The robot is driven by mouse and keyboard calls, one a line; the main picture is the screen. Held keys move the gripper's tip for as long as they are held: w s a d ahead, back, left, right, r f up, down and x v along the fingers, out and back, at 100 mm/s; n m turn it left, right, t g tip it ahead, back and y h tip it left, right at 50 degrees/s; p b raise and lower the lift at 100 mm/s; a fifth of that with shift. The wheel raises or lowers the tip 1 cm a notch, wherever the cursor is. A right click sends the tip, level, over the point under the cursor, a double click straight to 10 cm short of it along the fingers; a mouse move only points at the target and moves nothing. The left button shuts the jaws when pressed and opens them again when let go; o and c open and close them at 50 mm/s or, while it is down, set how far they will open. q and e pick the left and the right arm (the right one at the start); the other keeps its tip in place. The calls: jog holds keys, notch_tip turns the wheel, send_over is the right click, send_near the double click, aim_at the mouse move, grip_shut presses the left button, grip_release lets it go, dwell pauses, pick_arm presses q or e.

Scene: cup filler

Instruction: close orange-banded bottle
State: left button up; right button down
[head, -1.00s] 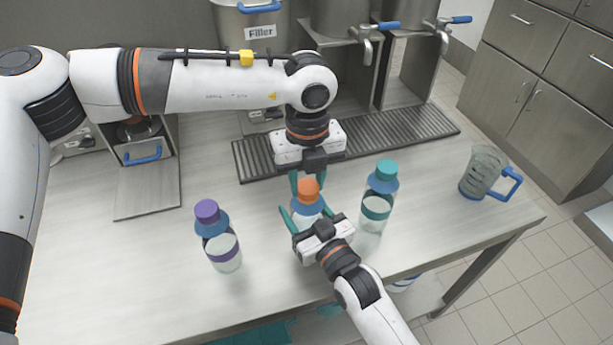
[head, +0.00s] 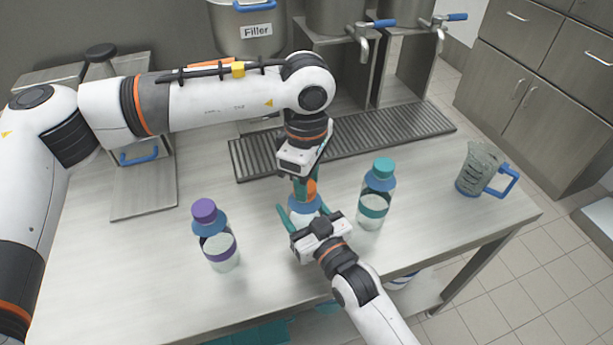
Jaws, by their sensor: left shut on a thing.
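The orange-banded bottle (head: 301,206) stands upright near the middle of the table, with a blue shoulder and an orange cap (head: 312,188) at its top. Its band and lower body are hidden behind my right gripper. My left gripper (head: 305,190) comes down from above and is shut on the orange cap, its green fingers covering part of it. My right gripper (head: 309,216) reaches in from the front, with its green fingers on either side of the bottle's body. Whether these fingers press on the bottle is not clear.
A purple-capped bottle (head: 217,240) stands to the left and a teal-capped bottle (head: 375,195) close on the right. A jug with a blue handle (head: 478,170) stands near the right table edge. Behind are a drain grate (head: 375,141) and the filler (head: 245,30).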

pick_arm(q)
jog(key=m, duration=0.4)
jog(key=shift+m, duration=0.4)
jog(key=o, duration=1)
jog(key=shift+r, duration=0.1)
notch_tip(320, 180, up, 12)
jog(key=shift+f, duration=0.1)
pick_arm(e)
jog(key=shift+c, duration=1.5)
grip_release()
